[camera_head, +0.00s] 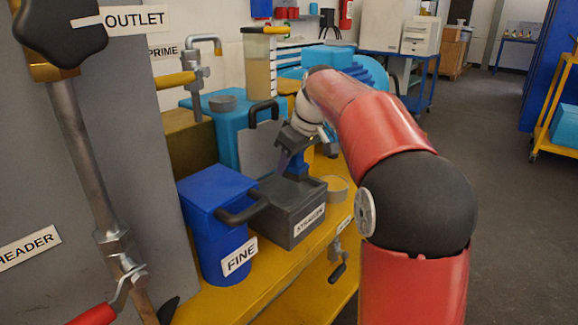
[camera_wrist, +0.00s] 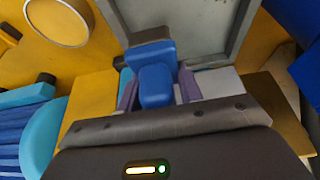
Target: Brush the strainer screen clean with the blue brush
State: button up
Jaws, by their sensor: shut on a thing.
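The blue brush (camera_head: 297,167) is in my gripper (camera_head: 296,150), above the back part of the grey box labelled STRAINER (camera_head: 305,227). In the wrist view the brush's blue block and handle (camera_wrist: 153,72) sit between the two purplish fingers of my gripper (camera_wrist: 157,94), which are shut on it. The grey box rim and inside (camera_wrist: 190,25) show beyond the brush. I cannot make out the strainer screen clearly in either view.
A blue canister labelled FINE (camera_head: 218,230) stands left of the box, its black handle reaching toward it. A grey panel with a black handle (camera_head: 262,150) stands behind. A round tan ring (camera_head: 337,188) lies right on the yellow bench (camera_head: 240,302). Pipes and valves stand left.

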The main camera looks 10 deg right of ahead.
jog(key=shift+s+r, duration=0.1)
jog(key=shift+r, duration=3.5)
jog(key=shift+s+a+r, duration=0.95)
jog(key=shift+s+a, duration=0.2)
jog(key=shift+a, duration=0.1)
notch_tip(320, 180, down, 10)
jog(key=b, duration=0.8)
jog(key=shift+f, duration=0.25)
jog(key=shift+f, duration=0.3)
jog(key=shift+s, duration=0.1)
